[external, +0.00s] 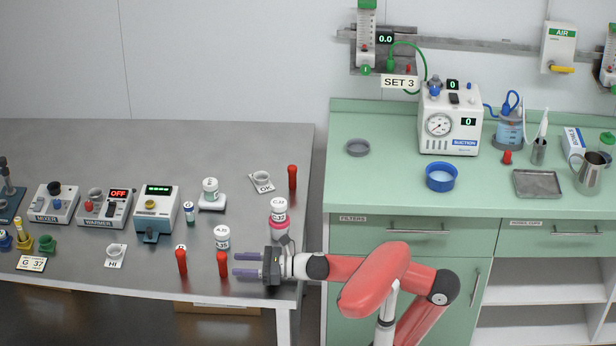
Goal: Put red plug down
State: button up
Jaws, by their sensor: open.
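A red plug (223,264) stands upright on the grey metal table near its front edge. My gripper (245,265) is open, its two purple-grey fingers pointing left, with their tips just right of this plug. No plug shows between the fingers. I cannot tell whether the tips touch it. A second red plug (181,261) stands upright farther left, and a third red plug (292,177) stands at the table's back right. The picture does not tell which one the task means.
A white bottle (222,237) stands just behind the gripper. An OK tray (262,182) lies farther back. Boxed devices, including a warmer (104,208), fill the table's left. The green counter (400,190) is at right.

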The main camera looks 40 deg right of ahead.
aim_at(222, 264)
jog(key=b+x, duration=0.1)
jog(key=x, duration=0.5)
jog(key=shift+r, duration=0.1)
jog(key=shift+c, duration=0.4)
grip_shut()
